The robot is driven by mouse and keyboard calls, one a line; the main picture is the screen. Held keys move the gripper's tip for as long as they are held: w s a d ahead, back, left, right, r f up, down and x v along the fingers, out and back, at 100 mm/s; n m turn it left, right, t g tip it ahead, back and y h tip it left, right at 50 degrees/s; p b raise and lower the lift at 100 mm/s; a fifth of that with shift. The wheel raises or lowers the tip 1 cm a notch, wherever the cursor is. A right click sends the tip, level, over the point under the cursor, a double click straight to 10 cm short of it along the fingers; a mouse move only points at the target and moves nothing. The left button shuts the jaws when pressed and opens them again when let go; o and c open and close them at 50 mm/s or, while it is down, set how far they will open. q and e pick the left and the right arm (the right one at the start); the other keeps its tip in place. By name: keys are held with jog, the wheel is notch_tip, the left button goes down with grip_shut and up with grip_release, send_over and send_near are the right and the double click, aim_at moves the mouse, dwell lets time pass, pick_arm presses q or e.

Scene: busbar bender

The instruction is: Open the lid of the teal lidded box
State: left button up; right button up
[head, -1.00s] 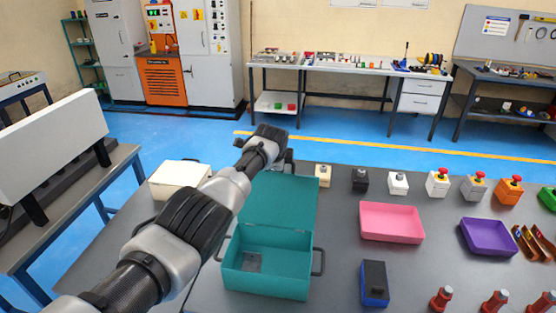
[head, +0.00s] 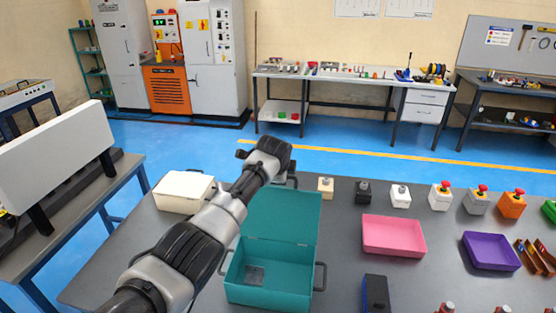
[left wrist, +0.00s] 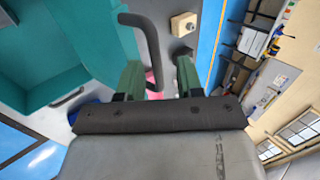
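The teal lidded box (head: 268,283) stands on the grey table in the head view. Its lid (head: 284,218) is raised, standing up and tilted back at the box's rear edge, so the interior shows. My left gripper (head: 281,172) is at the lid's top left edge, its fingers hidden behind my wrist there. In the left wrist view the two green fingers (left wrist: 160,80) are apart. A dark bar handle (left wrist: 150,42) reaches down into the gap, close to the left finger; I cannot tell whether they touch. Teal walls fill the upper left. My right gripper is not in view.
A cream box (head: 184,191) lies left of the lid, beyond my arm. A pink tray (head: 393,236), a purple tray (head: 490,251) and a blue-black block (head: 376,293) lie to the right. Several push-button boxes line the table's far edge.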

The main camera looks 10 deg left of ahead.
pick_arm(q)
jog(key=b+v, duration=0.1)
jog(key=v, duration=0.6)
jog(key=shift+s+r+b, duration=0.25)
jog(key=shift+r+b, duration=0.05)
jog(key=shift+b, duration=0.1)
